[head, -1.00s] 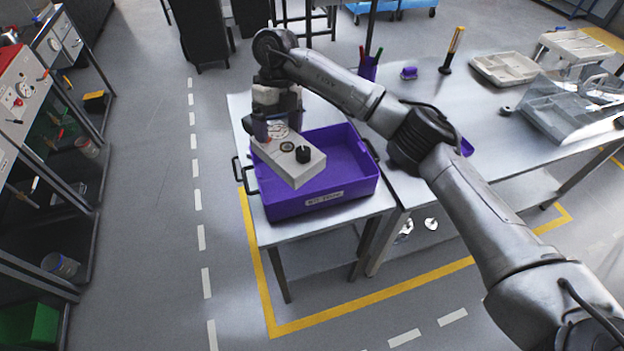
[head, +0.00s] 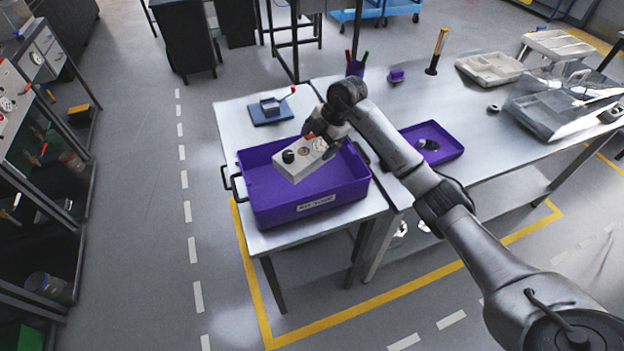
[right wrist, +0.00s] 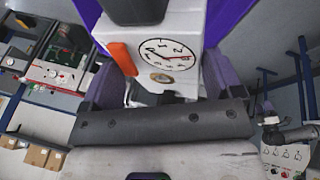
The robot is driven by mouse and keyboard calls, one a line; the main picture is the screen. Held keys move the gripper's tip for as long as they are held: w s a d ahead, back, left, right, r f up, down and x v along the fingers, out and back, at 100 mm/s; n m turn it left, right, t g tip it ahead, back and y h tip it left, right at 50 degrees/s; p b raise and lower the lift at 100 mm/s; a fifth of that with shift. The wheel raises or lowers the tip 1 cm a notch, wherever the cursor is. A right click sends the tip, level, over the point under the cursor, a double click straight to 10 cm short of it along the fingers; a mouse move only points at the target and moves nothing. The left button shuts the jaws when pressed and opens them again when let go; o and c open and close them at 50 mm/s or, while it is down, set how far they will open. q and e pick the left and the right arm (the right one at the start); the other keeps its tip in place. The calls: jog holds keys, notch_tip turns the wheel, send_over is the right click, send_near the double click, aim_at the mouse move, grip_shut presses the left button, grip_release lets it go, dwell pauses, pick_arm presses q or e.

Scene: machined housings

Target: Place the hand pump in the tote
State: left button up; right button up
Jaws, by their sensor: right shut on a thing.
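My right gripper (head: 328,133) is shut on a white box (head: 303,158) with a dial, a black knob and an orange part. It holds the tilted box over the purple tote (head: 268,212); clearance is hard to tell. In the right wrist view the box (right wrist: 190,85) sits between the fingers, its dial facing the camera. A small blue-based device (head: 270,108) with a grey block and a red-knobbed lever stands on the table behind the tote. It may be the hand pump; I cannot be sure. The visible tote floor is empty. My left gripper is not in view.
The tote stands on a steel table (head: 232,118). To the right are a purple tray (head: 445,150) with dark parts, a pen cup (head: 355,67), a yellow-handled tool (head: 437,52), a grey tray (head: 490,68) and a clear-lidded case (head: 560,105). A shelf unit is at left.

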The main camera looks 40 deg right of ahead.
notch_tip(320, 180, down, 15)
jog(key=shift+a+f+b, duration=0.1)
jog(key=shift+b, duration=0.75)
jog(key=o, duration=1.1)
jog(key=shift+c, duration=0.2)
jog(key=p+v, duration=0.1)
jog(key=v, duration=1.1)
jog(key=shift+p, duration=0.3)
